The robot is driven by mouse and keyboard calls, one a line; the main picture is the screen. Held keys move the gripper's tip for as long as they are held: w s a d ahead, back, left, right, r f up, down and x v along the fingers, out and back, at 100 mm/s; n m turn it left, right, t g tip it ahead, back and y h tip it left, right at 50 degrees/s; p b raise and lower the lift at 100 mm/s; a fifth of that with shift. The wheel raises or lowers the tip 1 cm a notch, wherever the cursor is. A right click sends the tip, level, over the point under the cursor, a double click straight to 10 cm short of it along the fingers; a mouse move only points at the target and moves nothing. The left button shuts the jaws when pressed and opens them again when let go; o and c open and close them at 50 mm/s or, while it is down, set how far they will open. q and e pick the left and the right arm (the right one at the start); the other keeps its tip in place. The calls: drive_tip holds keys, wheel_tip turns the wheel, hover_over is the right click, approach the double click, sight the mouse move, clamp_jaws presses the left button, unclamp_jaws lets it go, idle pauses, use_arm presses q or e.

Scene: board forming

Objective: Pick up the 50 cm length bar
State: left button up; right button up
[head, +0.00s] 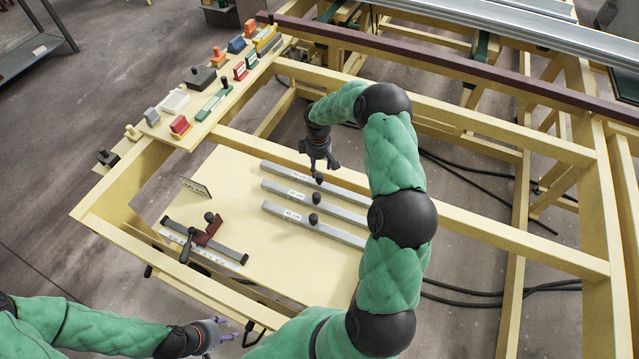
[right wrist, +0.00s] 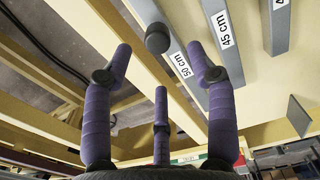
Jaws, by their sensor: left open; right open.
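Three grey bars with black knobs and white labels lie side by side on the pale board. My left gripper (head: 222,333) is open and empty at the lower left, away from the bars.
The 45 cm bar (head: 278,187) and 40 cm bar (head: 275,209) lie parallel beside it. A grey bar with a dark red block (head: 209,231) and an upright plate (head: 195,187) stand left. A wooden rail (head: 440,118) runs behind; a shelf (head: 190,138) holds several small coloured blocks.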

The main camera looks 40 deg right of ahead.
sight(319, 175)
drive_tip(key=shift+d+f, duration=0.1)
drive_tip(key=shift+f, duration=0.75)
wheel_tip(319, 175, down, 5)
drive_tip(key=shift+s+d+p, duration=0.1)
drive_tip(key=shift+p, duration=0.35)
drive_tip(key=shift+r, duration=0.1)
clamp_jaws()
